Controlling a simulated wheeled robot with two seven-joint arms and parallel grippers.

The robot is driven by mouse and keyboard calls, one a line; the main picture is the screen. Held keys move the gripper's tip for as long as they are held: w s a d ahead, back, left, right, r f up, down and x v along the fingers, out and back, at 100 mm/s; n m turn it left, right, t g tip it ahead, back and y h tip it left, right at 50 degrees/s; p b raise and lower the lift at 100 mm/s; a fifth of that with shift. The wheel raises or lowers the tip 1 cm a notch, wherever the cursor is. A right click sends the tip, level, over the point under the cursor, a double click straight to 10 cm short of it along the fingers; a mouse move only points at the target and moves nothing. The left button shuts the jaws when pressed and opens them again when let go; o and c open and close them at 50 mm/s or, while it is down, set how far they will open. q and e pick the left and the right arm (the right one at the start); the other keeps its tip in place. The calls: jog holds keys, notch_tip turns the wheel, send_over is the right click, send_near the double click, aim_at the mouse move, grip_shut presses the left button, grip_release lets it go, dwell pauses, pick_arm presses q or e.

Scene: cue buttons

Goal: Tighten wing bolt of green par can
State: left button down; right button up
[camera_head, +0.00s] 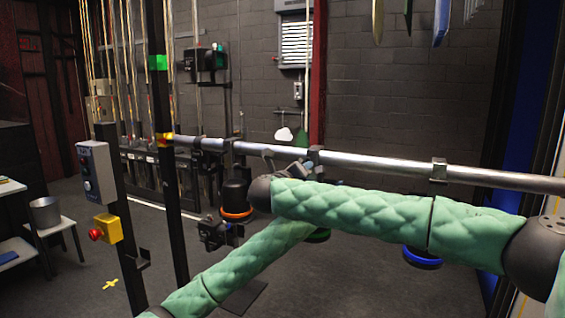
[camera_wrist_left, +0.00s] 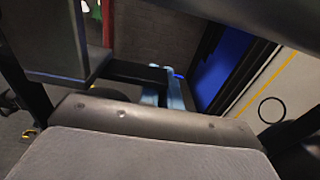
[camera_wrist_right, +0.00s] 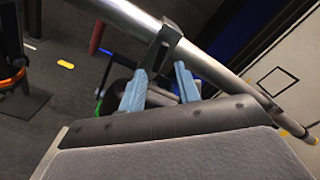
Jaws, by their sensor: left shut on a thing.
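The green par can (camera_head: 318,236) hangs under the metal pipe; my right arm hides most of it and only its green lower rim shows. Its rim also shows at the left of the fingers in the right wrist view (camera_wrist_right: 98,110).
The pipe (camera_head: 380,166) runs across the view. An orange-rimmed par can (camera_head: 236,198) hangs to the left and a blue-rimmed one (camera_head: 422,258) to the right. A dark post with a yellow control box (camera_head: 108,228) stands at the left. My arms cross close under the pipe.

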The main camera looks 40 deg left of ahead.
jog(key=v, duration=0.8)
jog(key=x, duration=1.2)
jog(key=s+d+m, duration=0.2)
jog(key=s+m, duration=1)
jog(key=m, duration=0.3)
jog(key=r+m, duration=0.1)
jog(key=m, duration=0.4)
jog(key=r+m+g, duration=0.1)
jog(key=r+m, duration=0.1)
jog(key=m, duration=0.3)
jog(key=r+m, duration=0.2)
jog(key=m, duration=0.2)
jog(key=shift+s+a+m+g, duration=0.35)
jog(key=shift+a+m+g, duration=0.05)
dwell(0.5)
